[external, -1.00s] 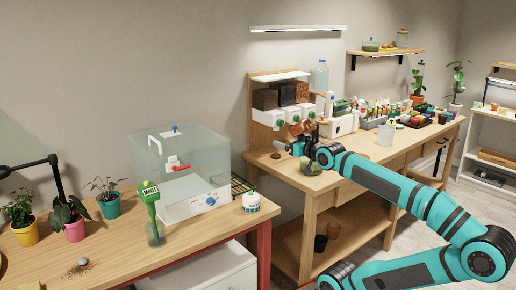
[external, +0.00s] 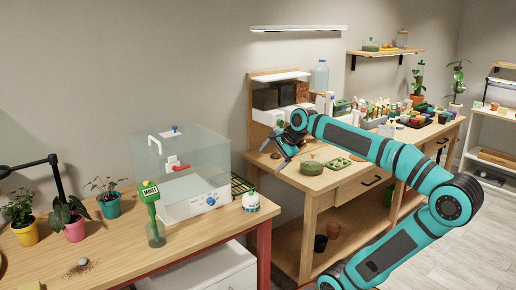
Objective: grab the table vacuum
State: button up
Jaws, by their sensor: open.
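A small round white device with a green top (external: 251,202), which looks like the table vacuum, stands upright near the right end of the front wooden table (external: 205,236). My gripper (external: 279,154) is open, tilted downward over the near left end of the back workbench (external: 318,181). It is up and to the right of the white device in the picture and apart from it. Nothing shows clearly between the fingers, which are small here. Soil is spilled (external: 84,267) on the front table at the left.
A clear-walled box with a red handle (external: 185,168) stands left of the device. A dark rack (external: 241,187) is close behind the device. A gap separates the two tables.

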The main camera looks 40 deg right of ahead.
aim_at(253, 193)
jog(key=a+f+m+g, duration=0.1)
jog(key=a+f+m, duration=0.1)
jog(key=f, duration=0.1)
jog(key=a+f+m+g, duration=0.2)
jog(key=a+f, duration=0.1)
jog(key=f, duration=0.1)
jog(key=a+f+m+g+y, duration=0.1)
jog(key=a+f+m, duration=0.1)
jog(key=f, duration=0.1)
jog(key=shift+w+a+f+m+g, duration=0.2)
jog(key=shift+f+m+g, duration=0.1)
jog(key=shift+f+g, duration=0.1)
jog(key=shift+a+x, duration=0.2)
jog(key=shift+x, duration=2.35)
jog(key=shift+r, duration=0.1)
jog(key=c, duration=1.2)
